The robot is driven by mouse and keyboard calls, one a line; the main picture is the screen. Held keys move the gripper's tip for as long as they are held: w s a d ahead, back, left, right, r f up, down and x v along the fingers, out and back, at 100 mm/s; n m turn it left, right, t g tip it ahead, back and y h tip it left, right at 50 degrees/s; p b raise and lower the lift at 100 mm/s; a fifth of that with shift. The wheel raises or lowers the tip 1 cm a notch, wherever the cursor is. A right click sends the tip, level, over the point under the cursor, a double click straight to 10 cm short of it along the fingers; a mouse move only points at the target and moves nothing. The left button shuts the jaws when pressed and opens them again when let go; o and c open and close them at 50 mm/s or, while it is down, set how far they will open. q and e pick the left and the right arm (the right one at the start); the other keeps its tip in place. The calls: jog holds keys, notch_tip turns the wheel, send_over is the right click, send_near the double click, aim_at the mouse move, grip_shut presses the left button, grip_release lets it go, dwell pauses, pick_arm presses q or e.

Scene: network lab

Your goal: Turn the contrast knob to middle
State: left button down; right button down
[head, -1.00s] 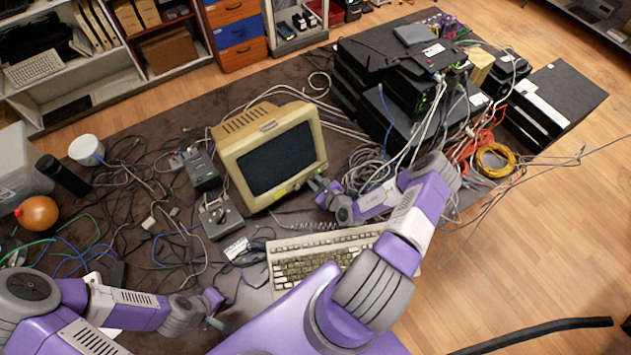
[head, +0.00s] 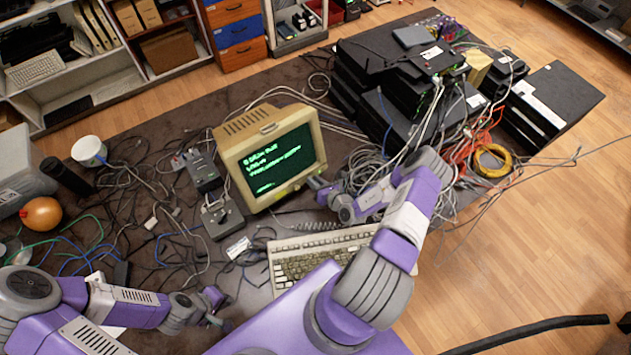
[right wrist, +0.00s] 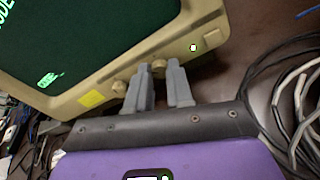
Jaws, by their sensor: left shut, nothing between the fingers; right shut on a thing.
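A beige CRT monitor (head: 229,160) stands on the dark mat, its screen lit with green text. In the right wrist view, the monitor's lower bezel (right wrist: 150,45) carries small round knobs, a green light and a square button. My right gripper (head: 314,182) is at the monitor's lower right corner. In the right wrist view its fingers (right wrist: 159,82) are shut on a knob (right wrist: 158,66). Another knob (right wrist: 120,88) sits left of the fingers. No knob label is readable, and the knob's pointer is hidden. My left gripper (head: 222,324) is shut and empty at the lower left, away from the monitor.
A beige keyboard (head: 283,270) lies in front of the monitor, under my right arm. Grey boxes (head: 222,220) and tangled cables lie left of the monitor. Stacked black network gear (head: 370,115) and more cables stand to its right.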

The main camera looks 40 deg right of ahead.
jog(key=m, duration=0.4)
jog(key=m+b, duration=0.1)
jog(key=m, duration=0.4)
jog(key=shift+f+y, duration=0.1)
jog(key=shift+y, duration=0.2)
dwell(0.5)
jog(key=c, duration=1)
grip_release()
jog(key=v, duration=0.7)
jog(key=shift+s, duration=0.4)
